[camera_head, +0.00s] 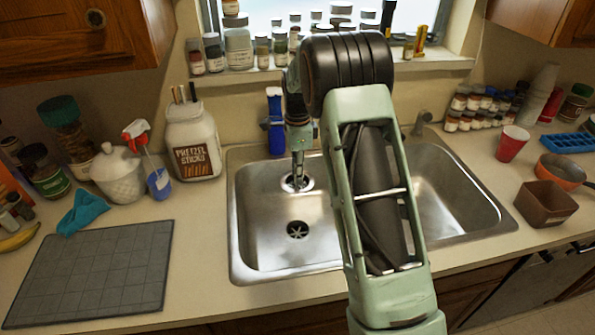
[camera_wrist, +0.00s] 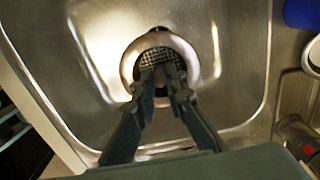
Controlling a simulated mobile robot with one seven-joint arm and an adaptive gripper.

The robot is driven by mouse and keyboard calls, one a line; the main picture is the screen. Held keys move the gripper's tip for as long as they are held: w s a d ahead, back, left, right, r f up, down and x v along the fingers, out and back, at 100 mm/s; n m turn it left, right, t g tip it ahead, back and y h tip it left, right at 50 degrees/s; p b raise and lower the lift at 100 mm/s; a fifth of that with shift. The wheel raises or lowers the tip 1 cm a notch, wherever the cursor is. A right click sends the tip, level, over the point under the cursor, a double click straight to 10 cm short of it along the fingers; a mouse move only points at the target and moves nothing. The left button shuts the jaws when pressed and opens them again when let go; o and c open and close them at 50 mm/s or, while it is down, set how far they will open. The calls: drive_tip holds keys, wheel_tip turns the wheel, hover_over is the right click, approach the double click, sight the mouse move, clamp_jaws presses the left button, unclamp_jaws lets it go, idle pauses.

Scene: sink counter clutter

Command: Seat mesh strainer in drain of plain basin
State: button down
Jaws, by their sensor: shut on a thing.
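The mesh strainer (camera_head: 286,184) is a round metal piece with a wide, shiny rim. In the wrist view the strainer (camera_wrist: 186,55) shows its dark mesh cup between and beyond the fingertips. My gripper (camera_head: 298,179) points down and is shut on the strainer; the fingers of my gripper (camera_wrist: 164,76) also show in the wrist view. The strainer is over the back part of the left basin (camera_head: 262,245). The dark drain (camera_head: 297,230) of this basin is uncovered, nearer the front than the strainer.
A right basin (camera_head: 450,190) is partly hidden by my arm. A blue bottle (camera_head: 276,135) stands behind the left basin, and the faucet (camera_head: 421,122) is behind the right one. Jars line the sill. A pretzel jar (camera_head: 193,145) and grey mat (camera_head: 95,270) are left.

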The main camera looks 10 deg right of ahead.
wheel_tip(320, 180, down, 20)
drive_tip(key=b, duration=1.1)
drive_tip(key=shift+r, duration=0.2)
drive_tip(key=shift+f+b, duration=1.15)
drive_tip(key=shift+f, duration=0.4)
drive_tip(key=c, duration=1.9)
unclamp_jaws()
drive_tip(key=shift+r, duration=0.1)
wheel_tip(320, 180, up, 12)
